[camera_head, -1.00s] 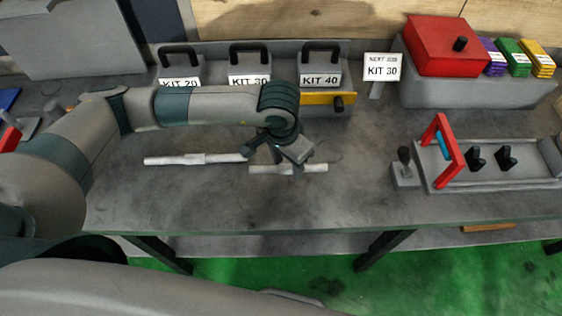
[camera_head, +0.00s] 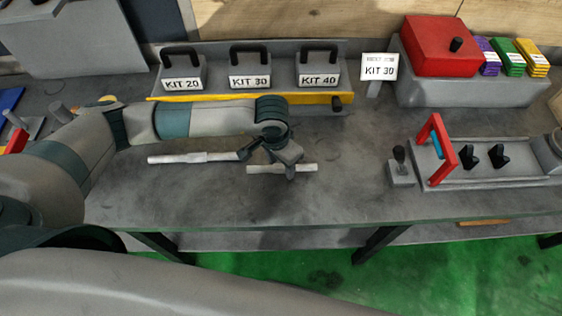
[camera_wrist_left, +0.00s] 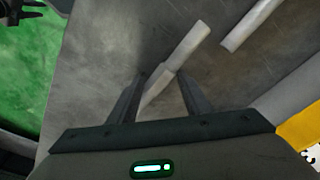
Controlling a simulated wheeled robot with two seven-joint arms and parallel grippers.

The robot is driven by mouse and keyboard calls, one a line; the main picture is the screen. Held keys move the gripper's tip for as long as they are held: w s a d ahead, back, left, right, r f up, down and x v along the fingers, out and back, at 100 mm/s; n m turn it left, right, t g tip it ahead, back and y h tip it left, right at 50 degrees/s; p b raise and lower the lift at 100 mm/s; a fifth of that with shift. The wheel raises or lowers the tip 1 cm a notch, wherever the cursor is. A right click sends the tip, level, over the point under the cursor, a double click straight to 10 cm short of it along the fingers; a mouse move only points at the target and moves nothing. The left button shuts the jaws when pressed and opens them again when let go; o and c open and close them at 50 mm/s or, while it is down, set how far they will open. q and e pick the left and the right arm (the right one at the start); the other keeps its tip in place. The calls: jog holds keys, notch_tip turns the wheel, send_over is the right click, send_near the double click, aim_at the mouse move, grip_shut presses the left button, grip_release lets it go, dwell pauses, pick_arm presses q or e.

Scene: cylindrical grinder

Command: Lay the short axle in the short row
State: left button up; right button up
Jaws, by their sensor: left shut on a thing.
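The short axle (camera_head: 306,168) is a pale stepped rod at the middle of the bench. My left gripper (camera_head: 289,172) is shut on it, and I cannot tell whether the rod touches the bench. In the left wrist view the short axle (camera_wrist_left: 187,45) runs away from between my left fingers (camera_wrist_left: 160,97). A longer pale axle (camera_head: 190,158) lies on the bench to its left. It also shows at the top of the left wrist view (camera_wrist_left: 248,25). A grey fixture (camera_head: 450,184) at the right carries two black notched blocks (camera_head: 484,156). My right gripper is not in view.
A red frame (camera_head: 449,160) stands at the fixture's left end, beside a small black-knobbed block (camera_head: 400,172). Kit weights labelled 20, 30 and 40 stand behind a yellow-edged rail (camera_head: 215,96). A sign (camera_head: 379,72) reads KIT 30. The bench between gripper and fixture is clear.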

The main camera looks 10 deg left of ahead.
pick_arm(q)
jog(key=shift+f, duration=0.35)
jog(key=shift+f+b, duration=0.2)
jog(key=shift+b, duration=0.1)
jog(key=o, duration=1.6)
jog(key=shift+c, duration=0.2)
jog(key=shift+r, duration=0.15)
